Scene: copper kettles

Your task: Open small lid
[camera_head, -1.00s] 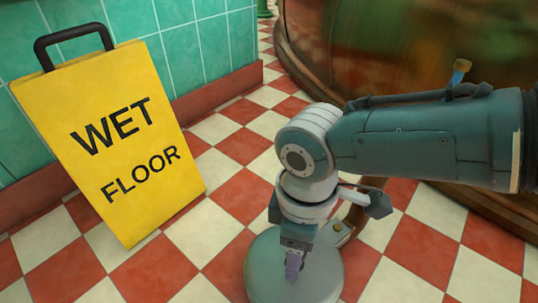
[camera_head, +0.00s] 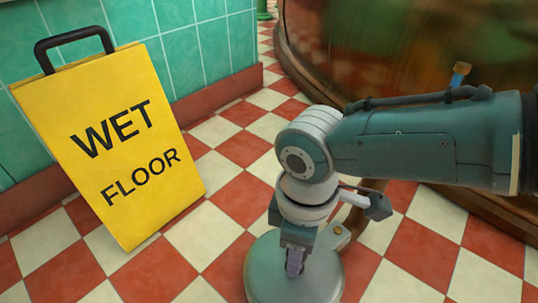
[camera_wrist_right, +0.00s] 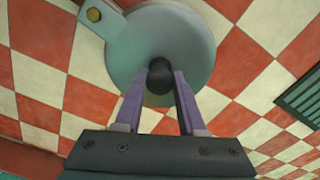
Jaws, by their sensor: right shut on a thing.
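The small lid is a round grey-green disc (camera_head: 318,272) at the bottom of the head view. It fills the upper middle of the right wrist view (camera_wrist_right: 180,30), where a short dark knob (camera_wrist_right: 160,77) stands at its near side. My right gripper (camera_head: 294,264) reaches down over the lid, and in the right wrist view (camera_wrist_right: 160,82) its two purple fingers are closed on the knob. A tab with a brass bolt (camera_wrist_right: 94,14) joins the lid's edge at upper left. My left gripper is not in view.
A yellow WET FLOOR sign (camera_head: 128,150) stands at left against a green tiled wall (camera_head: 205,45). A large copper kettle body (camera_head: 400,45) with a wooden base rim fills the back right. Red and cream checkered floor (camera_head: 215,225) lies open between them.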

